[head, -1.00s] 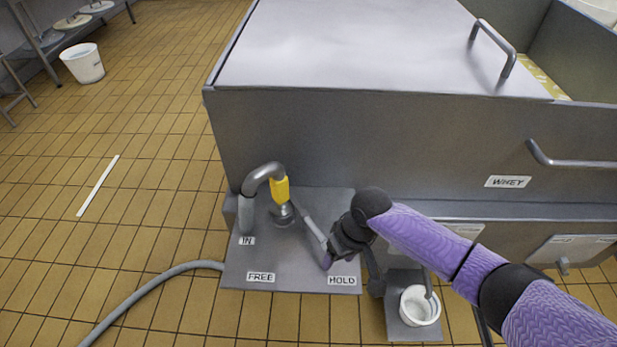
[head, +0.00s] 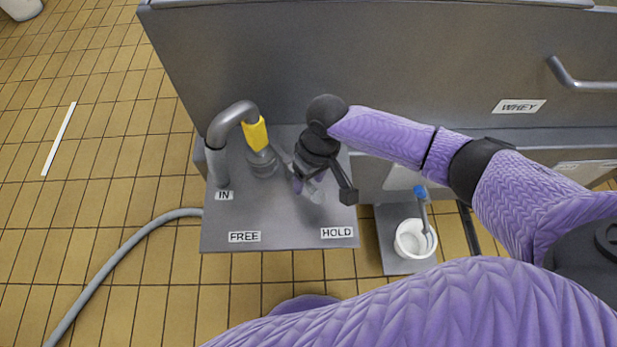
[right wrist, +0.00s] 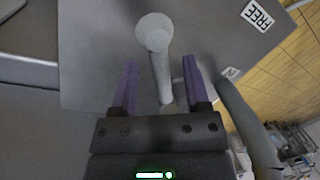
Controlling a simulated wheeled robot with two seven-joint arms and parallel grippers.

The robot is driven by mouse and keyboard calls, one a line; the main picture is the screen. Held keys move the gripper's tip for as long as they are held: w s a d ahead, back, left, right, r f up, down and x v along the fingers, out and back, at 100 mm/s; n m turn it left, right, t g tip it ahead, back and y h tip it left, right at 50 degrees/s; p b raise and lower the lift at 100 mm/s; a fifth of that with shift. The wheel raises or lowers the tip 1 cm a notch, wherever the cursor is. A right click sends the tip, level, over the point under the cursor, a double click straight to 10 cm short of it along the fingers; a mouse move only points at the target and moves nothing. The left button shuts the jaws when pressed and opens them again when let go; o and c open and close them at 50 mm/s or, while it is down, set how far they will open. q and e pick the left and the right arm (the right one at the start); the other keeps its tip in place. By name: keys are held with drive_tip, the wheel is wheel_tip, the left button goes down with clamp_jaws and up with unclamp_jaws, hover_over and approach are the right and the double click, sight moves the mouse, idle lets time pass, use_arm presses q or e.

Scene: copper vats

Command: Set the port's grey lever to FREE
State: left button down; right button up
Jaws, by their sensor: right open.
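The grey port plate (head: 275,225) has labels reading IN, FREE (head: 244,237) and HOLD (head: 337,232). Its grey lever is mostly hidden behind my right gripper (head: 306,186) in the head view. In the right wrist view the lever (right wrist: 160,72) shows as a grey bar with a round knob. My right gripper (right wrist: 160,63) is open, with one purple finger on each side of the bar and a gap on both sides. In the head view the gripper is over the plate's right half, above HOLD. My left gripper is not in view.
A bent pipe (head: 232,112) with a yellow sleeve (head: 255,134) stands left of my right gripper. The steel vat wall (head: 400,75) rises behind. A white tub (head: 414,239) with a blue-tipped brush stands at the right. A grey hose (head: 120,250) crosses the floor.

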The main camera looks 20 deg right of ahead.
clamp_jaws()
idle(0.8)
idle(0.6)
